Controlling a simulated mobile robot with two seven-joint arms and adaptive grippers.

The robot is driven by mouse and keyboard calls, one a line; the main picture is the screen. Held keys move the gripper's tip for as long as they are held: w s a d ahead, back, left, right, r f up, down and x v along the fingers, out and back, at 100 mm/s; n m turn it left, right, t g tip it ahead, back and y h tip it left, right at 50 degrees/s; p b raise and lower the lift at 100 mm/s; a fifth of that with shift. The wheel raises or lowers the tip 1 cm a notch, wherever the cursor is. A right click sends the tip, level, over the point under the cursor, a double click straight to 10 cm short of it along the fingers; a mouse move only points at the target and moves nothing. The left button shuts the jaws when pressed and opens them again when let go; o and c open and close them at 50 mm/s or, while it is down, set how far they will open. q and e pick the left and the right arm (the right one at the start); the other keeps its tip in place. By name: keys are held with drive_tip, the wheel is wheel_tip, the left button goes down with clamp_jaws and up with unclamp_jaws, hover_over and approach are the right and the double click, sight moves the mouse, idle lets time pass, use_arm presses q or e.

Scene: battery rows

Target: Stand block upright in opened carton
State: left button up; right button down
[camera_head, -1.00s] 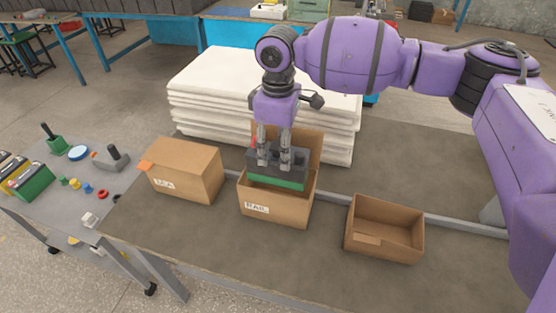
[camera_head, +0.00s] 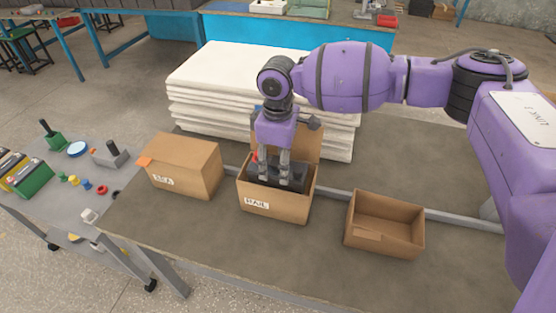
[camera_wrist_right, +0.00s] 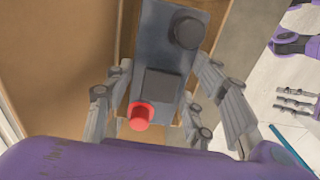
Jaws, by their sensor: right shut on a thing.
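The opened carton (camera_head: 285,208), marked RAIL, stands on the table with its back flap up. The block (camera_head: 262,172) is down inside it, upright as far as I can tell. Only its dark top shows in the head view, and its green lower part is hidden by the carton walls. In the right wrist view the grey top of the block (camera_wrist_right: 158,50) shows a red knob and a dark round post. My right gripper (camera_head: 274,180) is shut on the block, with its fingers reaching into the carton from above. My left gripper is not in view.
A closed carton (camera_head: 187,168) marked SEA stands to the left, and an empty open box (camera_head: 386,232) to the right. A stack of white sheets (camera_head: 205,75) lies behind. A side table (camera_head: 60,170) at left holds batteries and small parts.

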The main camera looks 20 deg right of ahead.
drive_tip(key=shift+w+f, duration=0.1)
drive_tip(key=shift+f, duration=0.3)
drive_tip(key=c, duration=0.8)
unclamp_jaws()
drive_tip(key=shift+f, duration=0.15)
wheel_tip(320, 180, up, 13)
drive_tip(key=shift+p, duration=0.3)
